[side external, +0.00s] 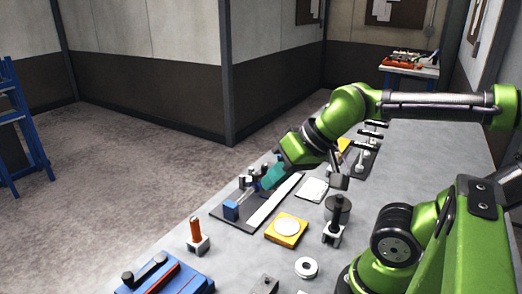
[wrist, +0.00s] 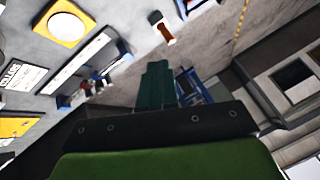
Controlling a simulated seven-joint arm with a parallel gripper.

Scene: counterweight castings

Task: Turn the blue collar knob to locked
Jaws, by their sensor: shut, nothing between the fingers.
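My gripper (side external: 270,180), with teal fingers, is tilted down over a dark fixture plate (side external: 222,222) on the bench. Its fingers (wrist: 157,85) are shut and empty in the wrist view. A blue block (side external: 231,210) stands at the near end of the plate, with a thin rod running from it toward the fingers; a blue block also shows in the wrist view (wrist: 124,48). Small dark and blue parts (side external: 245,181) stand beside the fingers. I cannot tell which blue part is the collar knob, nor its setting. Whether the fingertips touch anything is unclear.
A blue box (side external: 165,276) is at the near bench edge. Bare bench lies between them.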

